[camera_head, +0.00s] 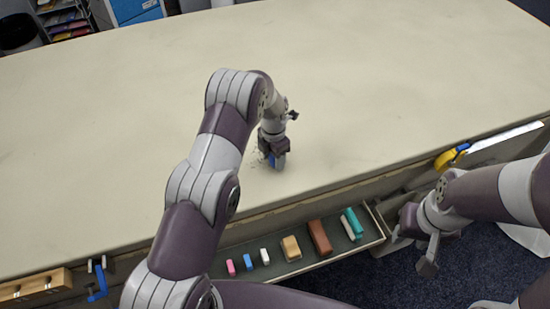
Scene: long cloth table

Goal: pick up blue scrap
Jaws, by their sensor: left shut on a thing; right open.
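My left gripper (274,158) points down at the tabletop near the table's front edge. It is shut on a blue scrap (272,162), of which only a small blue part shows between the fingers. Whether the scrap touches the cloth is hard to tell. My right gripper (428,254) is open and empty, off the front edge of the table at the right, beside the end of an open drawer.
The long cloth table (400,60) is mostly bare. An open drawer (374,238) below its front edge holds several small coloured blocks. A yellow tool (447,158) hangs at the front edge on the right. A wooden box (35,287) sits at lower left beside a blue clamp (97,285).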

